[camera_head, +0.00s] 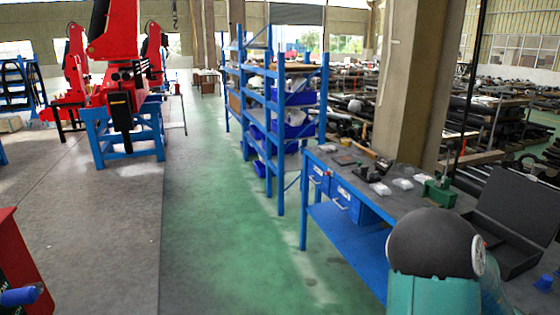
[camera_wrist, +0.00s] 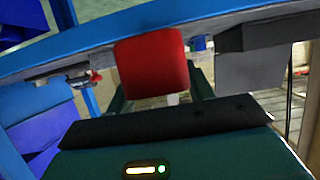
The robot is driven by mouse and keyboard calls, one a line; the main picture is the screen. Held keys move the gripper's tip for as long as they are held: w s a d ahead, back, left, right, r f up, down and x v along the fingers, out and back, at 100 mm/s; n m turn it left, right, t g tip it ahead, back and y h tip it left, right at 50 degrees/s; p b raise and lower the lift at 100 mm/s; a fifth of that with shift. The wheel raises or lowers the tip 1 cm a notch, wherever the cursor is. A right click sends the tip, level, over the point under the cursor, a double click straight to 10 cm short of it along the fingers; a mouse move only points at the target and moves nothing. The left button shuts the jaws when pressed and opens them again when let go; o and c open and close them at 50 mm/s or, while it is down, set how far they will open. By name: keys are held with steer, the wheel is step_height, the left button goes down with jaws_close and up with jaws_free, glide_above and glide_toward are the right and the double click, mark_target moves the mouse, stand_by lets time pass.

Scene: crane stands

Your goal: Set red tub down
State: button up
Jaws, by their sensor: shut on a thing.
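The red tub (camera_wrist: 152,75) shows in the middle of the wrist view, a plain red block-like shape with rounded edges. My gripper (camera_wrist: 160,98) is shut on it, with teal finger parts showing on either side and the dark gripper body below. The tub overlaps a blue band, the edge of a workbench (camera_wrist: 60,55), in the picture; whether it touches the bench I cannot tell. In the head view I make out neither the tub nor my gripper. Part of my arm covers the lower right there.
The blue workbench (camera_head: 333,173) carries a green vise (camera_head: 440,190), an open black case (camera_head: 512,225), small clear packets and a small blue item (camera_head: 545,282). A blue shelf rack (camera_head: 270,100) stands beyond it. Red machines on blue stands (camera_head: 125,130) are at left. The green floor between is clear.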

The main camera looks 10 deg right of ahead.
steer(key=w+a+f+n+t+y, duration=0.2)
steer(key=w+a+f+n+t, duration=0.25)
steer(key=w+a, duration=0.65)
steer(key=w+a+f+n+t+y, duration=0.3)
steer(key=w+a+f+n+t, duration=0.15)
steer(key=w+a, duration=0.65)
steer(key=w+a+f+n+t+y, duration=0.1)
steer(key=a+f+n+y, duration=0.1)
steer(key=a, duration=0.8)
steer(key=w+a+f+n+t+y, duration=0.1)
steer(key=w+a+f+n+y, duration=0.1)
steer(key=a, duration=0.9)
steer(key=w+a+f+n+y, duration=0.2)
steer(key=a+f+n+y, duration=0.1)
steer(key=a, duration=0.7)
steer(key=shift+w+a+f+t+y, duration=0.15)
steer(key=shift+a+f+t+y, duration=0.2)
steer(key=shift+y, duration=0.35)
steer(key=shift+w, duration=0.1)
